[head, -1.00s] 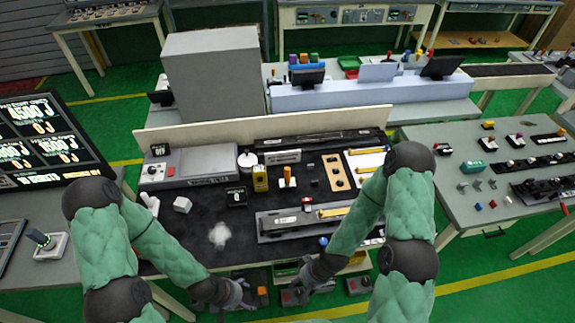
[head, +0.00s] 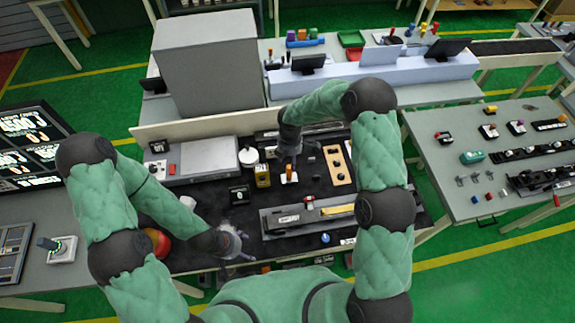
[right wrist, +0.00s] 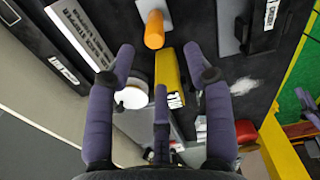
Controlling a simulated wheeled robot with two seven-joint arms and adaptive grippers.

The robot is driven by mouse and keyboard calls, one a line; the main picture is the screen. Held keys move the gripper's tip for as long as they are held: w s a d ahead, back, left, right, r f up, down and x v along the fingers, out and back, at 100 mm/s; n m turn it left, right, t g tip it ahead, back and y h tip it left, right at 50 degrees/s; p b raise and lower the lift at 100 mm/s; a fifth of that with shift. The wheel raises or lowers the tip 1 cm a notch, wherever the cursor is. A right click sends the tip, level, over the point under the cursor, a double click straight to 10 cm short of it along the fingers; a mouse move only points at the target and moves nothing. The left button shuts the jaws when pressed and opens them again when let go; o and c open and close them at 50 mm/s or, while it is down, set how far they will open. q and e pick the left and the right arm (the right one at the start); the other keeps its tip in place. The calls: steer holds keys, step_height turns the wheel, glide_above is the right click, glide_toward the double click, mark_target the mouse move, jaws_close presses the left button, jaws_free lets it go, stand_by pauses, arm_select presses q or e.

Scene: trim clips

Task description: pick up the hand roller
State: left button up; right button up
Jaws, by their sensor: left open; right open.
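An upright orange handle on a pale base, which looks like the hand roller (head: 289,173), stands on the dark mat in the head view. In the right wrist view the orange handle (right wrist: 154,30) is near the top, beyond my fingertips. My right gripper (head: 290,154) is open just behind and above it in the head view; contact cannot be judged. In the right wrist view its open fingers (right wrist: 160,62) spread around the line of sight to a yellow block. My left gripper (head: 231,243) is open and empty over the mat's front left.
The yellow block (head: 262,176) and a white round container (head: 248,157) stand left of the handle. A tan plate with holes (head: 338,165) lies to its right. A long grey fixture (head: 290,219) lies in front. A low pale wall (head: 190,127) runs behind the mat.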

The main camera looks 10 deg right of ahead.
mark_target(289, 171)
steer(key=shift+w+f, duration=0.2)
steer(key=shift+f, duration=0.05)
step_height(289, 171, down, 4)
steer(key=shift+s+d+f+p, duration=0.1)
steer(key=shift+s+p, duration=0.05)
steer(key=shift+p, duration=0.25)
steer(key=shift+f, duration=0.15)
steer(key=shift+w+f+p, duration=0.15)
steer(key=shift+f+p, duration=0.3)
steer(key=shift+f, duration=0.65)
steer(key=shift+w+f+p, duration=0.1)
steer(key=shift+f+p, duration=0.35)
steer(key=shift+f, duration=1.05)
steer(key=shift+c, duration=0.3)
